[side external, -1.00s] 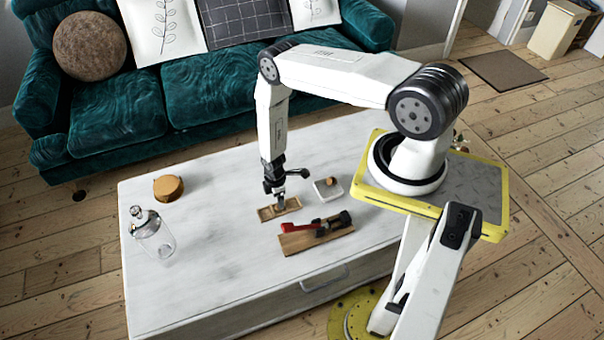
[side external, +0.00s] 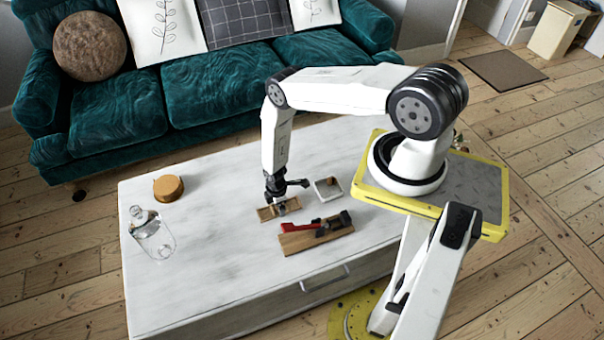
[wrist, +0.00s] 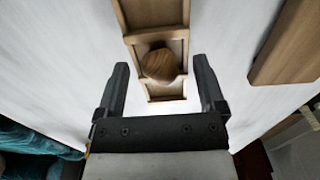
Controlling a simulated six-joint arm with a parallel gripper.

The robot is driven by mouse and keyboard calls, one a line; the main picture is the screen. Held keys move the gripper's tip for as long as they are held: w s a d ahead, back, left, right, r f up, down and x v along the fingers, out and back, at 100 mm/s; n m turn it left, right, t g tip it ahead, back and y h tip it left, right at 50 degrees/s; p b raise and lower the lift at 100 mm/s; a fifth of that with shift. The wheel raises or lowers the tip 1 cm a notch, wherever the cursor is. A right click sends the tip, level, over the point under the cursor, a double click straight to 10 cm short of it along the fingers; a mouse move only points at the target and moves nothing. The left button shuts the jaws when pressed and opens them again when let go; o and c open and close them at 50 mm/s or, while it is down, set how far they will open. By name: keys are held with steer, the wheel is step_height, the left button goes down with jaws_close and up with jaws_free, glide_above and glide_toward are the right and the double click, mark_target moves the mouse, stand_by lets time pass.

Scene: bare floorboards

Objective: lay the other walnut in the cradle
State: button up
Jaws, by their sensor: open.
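A round brown walnut (wrist: 159,64) sits in one compartment of a narrow wooden tray (wrist: 168,92) in the wrist view. My gripper (wrist: 161,72) is open, with one finger on each side of the walnut and gaps between. In the side view my gripper (side external: 281,206) is low over the wooden tray (side external: 265,213) and largely hides the walnut. A small brown nut-like thing (side external: 333,182) is at the white square dish (side external: 326,193). Which part is the cradle I cannot tell for sure.
A wooden board (side external: 300,243) with a red-handled dark tool (side external: 318,226) lies just in front of the tray. A glass vessel (side external: 155,237) and a round tan container (side external: 168,188) stand at the left of the white table (side external: 215,270). The table's left middle is clear.

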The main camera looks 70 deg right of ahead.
stand_by(0.5)
jaws_close()
steer(key=shift+r, duration=0.15)
steer(key=shift+r, duration=1.1)
steer(key=s+a+r, duration=0.4)
steer(key=s+r, duration=0.6)
steer(key=s, duration=0.3)
steer(key=shift+s+r, duration=0.2)
steer(key=shift+r, duration=0.05)
